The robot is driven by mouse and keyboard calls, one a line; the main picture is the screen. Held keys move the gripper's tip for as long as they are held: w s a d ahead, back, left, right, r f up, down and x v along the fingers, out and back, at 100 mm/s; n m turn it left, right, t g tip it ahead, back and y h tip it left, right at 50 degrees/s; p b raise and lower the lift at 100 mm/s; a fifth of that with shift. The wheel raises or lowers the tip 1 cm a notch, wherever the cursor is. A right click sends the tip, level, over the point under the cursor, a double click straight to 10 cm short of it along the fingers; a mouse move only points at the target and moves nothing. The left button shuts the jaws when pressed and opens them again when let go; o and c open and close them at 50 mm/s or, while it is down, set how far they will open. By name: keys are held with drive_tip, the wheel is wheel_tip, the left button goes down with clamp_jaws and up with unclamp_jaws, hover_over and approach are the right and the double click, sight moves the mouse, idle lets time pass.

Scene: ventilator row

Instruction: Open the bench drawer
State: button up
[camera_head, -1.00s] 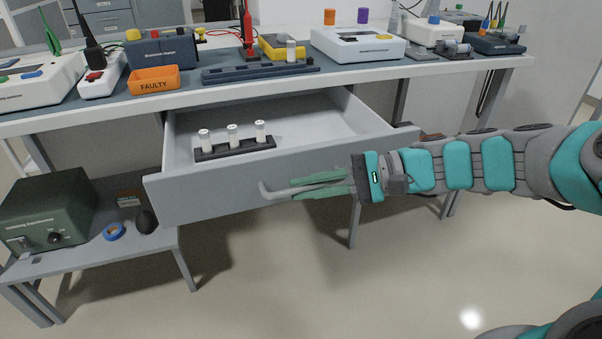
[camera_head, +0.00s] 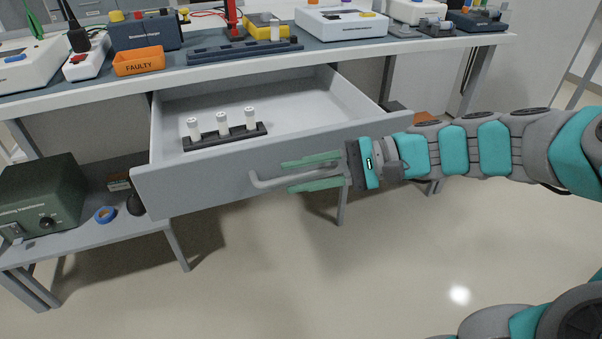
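The grey bench drawer (camera_head: 215,188) is pulled well out from under the bench top, with its inside in full view. Its bar handle (camera_head: 262,182) runs along the front face. My gripper (camera_head: 287,176) reaches in from the right, with one green finger above the handle bar and one below. The fingers are apart, with a gap showing around the bar, so the gripper looks open. I cannot tell whether either finger touches the bar. A dark rack (camera_head: 228,138) with three white-capped vials stands inside the drawer.
The bench top (camera_head: 350,47) holds an orange FAULTY bin (camera_head: 138,61), white devices and a dark blue unit (camera_head: 145,32). A green box (camera_head: 42,195) and blue tape roll (camera_head: 105,214) sit on the lower left shelf (camera_head: 85,232). The floor in front is clear.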

drive_tip(key=shift+o, duration=0.6)
drive_tip(key=v, duration=0.7)
drive_tip(key=shift+d, duration=0.4)
drive_tip(key=shift+d+r, duration=0.1)
